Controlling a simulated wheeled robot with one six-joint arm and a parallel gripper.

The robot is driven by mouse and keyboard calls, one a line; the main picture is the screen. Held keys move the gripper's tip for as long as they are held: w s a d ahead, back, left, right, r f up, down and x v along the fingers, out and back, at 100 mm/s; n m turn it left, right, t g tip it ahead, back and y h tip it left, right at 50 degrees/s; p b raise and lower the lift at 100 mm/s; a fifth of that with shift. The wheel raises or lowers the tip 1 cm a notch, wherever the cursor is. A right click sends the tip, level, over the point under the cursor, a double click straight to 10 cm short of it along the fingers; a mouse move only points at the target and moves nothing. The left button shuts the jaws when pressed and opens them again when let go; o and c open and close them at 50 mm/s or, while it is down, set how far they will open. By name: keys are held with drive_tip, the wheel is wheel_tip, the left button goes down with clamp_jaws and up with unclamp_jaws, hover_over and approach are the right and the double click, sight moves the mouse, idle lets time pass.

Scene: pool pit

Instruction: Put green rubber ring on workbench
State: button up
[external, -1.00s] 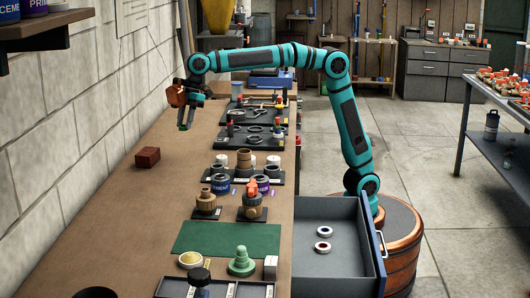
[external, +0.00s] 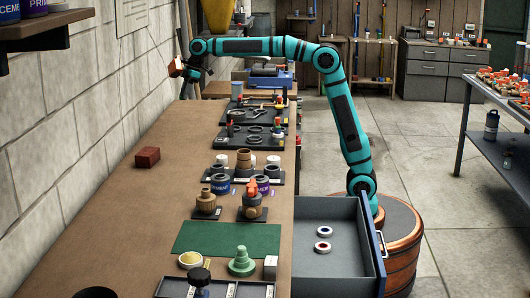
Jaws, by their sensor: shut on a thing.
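My gripper (external: 203,70) is at the far left end of the workbench (external: 150,205), raised above its surface near the wall. I cannot pick out a green rubber ring for certain in this view. A green stepped cone (external: 242,263) stands at the near end of the bench, beside a green mat (external: 228,240).
A brick-red block (external: 147,157) lies on the bench's left side. Black trays of parts (external: 247,137) line the right side. An open drawer (external: 335,268) holds two rings (external: 323,247). The bench's left-middle surface is mostly clear.

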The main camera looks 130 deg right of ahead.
drive_tip(key=s+d+m+h, duration=0.1)
drive_tip(key=s+d+m, duration=0.1)
drive_tip(key=s+d, duration=0.55)
drive_tip(key=s+d+m, duration=0.1)
drive_tip(key=s+d, duration=0.4)
drive_tip(key=s, duration=0.5)
approach(201, 117)
drive_tip(key=shift+x, duration=3.05)
drive_tip(key=shift+w, duration=0.15)
drive_tip(key=o, duration=0.9)
drive_tip(key=shift+f, duration=0.1)
drive_tip(key=shift+o, duration=0.2)
drive_tip(key=v, duration=1.2)
drive_tip(key=shift+w+r, duration=0.15)
drive_tip(key=shift+r, duration=0.1)
